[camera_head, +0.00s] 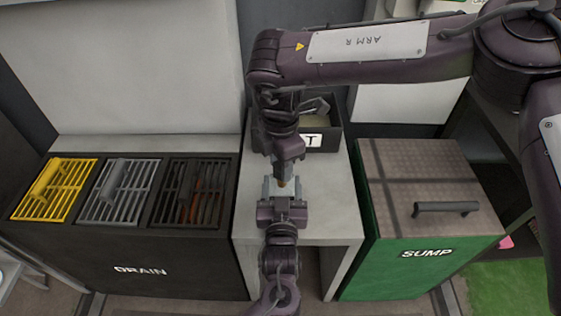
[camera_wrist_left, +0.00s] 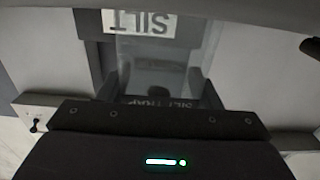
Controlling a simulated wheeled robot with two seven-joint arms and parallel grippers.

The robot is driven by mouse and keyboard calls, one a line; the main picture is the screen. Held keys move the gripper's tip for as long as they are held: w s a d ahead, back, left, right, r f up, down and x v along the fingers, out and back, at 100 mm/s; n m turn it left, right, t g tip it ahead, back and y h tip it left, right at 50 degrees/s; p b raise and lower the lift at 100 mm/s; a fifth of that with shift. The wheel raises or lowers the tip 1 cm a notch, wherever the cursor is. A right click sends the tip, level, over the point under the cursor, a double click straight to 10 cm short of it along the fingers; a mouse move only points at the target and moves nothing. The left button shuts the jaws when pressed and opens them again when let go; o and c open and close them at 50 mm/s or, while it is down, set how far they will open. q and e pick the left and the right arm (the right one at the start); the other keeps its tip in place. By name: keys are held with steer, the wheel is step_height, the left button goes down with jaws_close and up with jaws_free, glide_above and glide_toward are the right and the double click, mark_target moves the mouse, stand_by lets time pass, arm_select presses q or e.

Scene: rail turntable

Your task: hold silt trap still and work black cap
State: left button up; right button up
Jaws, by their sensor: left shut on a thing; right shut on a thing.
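My left gripper (camera_head: 281,190) comes up from the bottom of the head view, its two fingers pointing away over the pale bench. It is shut on the silt trap, which is mostly hidden there. The left wrist view shows the trap's "SILT TRAP" label (camera_wrist_left: 165,102) just beyond the dark gripper body. My right gripper (camera_head: 284,168) reaches down from above, its tip meeting the space between the left fingers. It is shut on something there. The black cap cannot be made out; the right gripper covers that spot.
A dark bin (camera_head: 328,137) with a partly hidden label stands behind on the bench (camera_head: 335,215). On the left is the DRAIN unit (camera_head: 140,255) with yellow, grey and black grates. On the right is the green SUMP box (camera_head: 400,265) with a handled lid.

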steer(key=shift+f, duration=1.65)
stand_by(1.0)
steer(key=o, duration=0.3)
steer(key=c, duration=0.3)
steer(key=m, duration=0.5)
steer(key=shift+w+m, duration=0.1)
steer(key=shift+m, duration=0.3)
steer(key=shift+c, duration=0.2)
steer(key=m, duration=0.6)
steer(key=shift+w, duration=0.1)
steer(key=shift+m, duration=0.3)
